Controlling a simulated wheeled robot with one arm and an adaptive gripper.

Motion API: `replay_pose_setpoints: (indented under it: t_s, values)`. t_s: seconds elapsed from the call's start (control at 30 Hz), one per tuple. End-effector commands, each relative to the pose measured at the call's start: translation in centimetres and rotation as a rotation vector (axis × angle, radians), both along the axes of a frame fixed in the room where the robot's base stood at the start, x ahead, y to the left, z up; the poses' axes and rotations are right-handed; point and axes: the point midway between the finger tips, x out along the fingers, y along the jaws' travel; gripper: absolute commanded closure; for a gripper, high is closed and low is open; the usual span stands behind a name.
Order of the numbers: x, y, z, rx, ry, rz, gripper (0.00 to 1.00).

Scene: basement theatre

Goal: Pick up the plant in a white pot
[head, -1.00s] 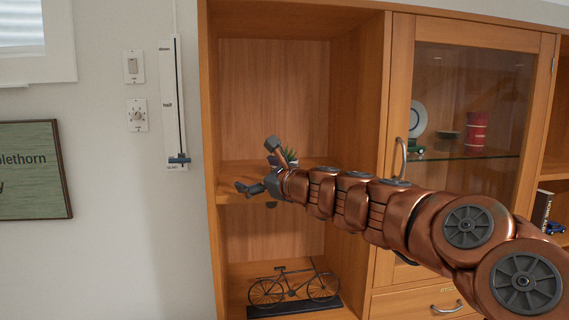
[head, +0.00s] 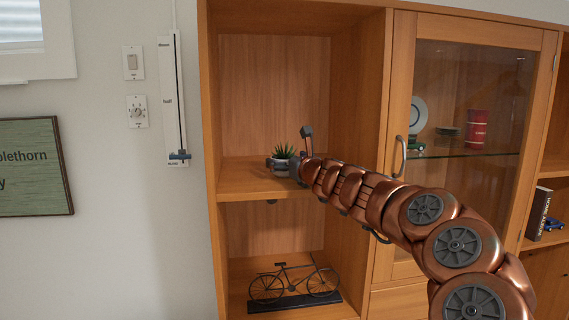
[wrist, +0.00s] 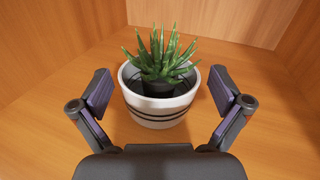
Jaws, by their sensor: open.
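The plant in a white pot (head: 283,160) stands upright on the wooden shelf, in the open left part of the cabinet. In the wrist view it is a spiky green plant in a white pot (wrist: 160,112) with dark stripes, centred ahead of the fingers. My gripper (head: 290,148) is at the pot in the head view, its far finger partly hidden. In the wrist view my gripper (wrist: 161,105) is open, with one finger on each side of the pot and a gap on both sides.
The shelf board (head: 240,181) and side walls of the cubby surround the pot. A bicycle model (head: 294,284) stands on the shelf below. To the right is a glass door (head: 470,100) with a metal handle (head: 399,156). The shelf left of the pot is clear.

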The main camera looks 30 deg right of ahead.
Motion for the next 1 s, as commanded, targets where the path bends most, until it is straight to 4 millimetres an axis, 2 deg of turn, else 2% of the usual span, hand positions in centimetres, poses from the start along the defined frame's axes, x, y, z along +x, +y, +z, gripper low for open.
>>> replay_pose_setpoints:
  t_s: [0.2, 0.47, 1.0]
  values:
    - [1.35, -0.07, 0.11, -0.001, -0.001, 0.000, 0.00]
    - [1.44, -0.09, 0.09, -0.002, -0.001, 0.000, 0.00]
    - [1.43, -0.08, 0.10, -0.002, -0.002, 0.001, 0.56]
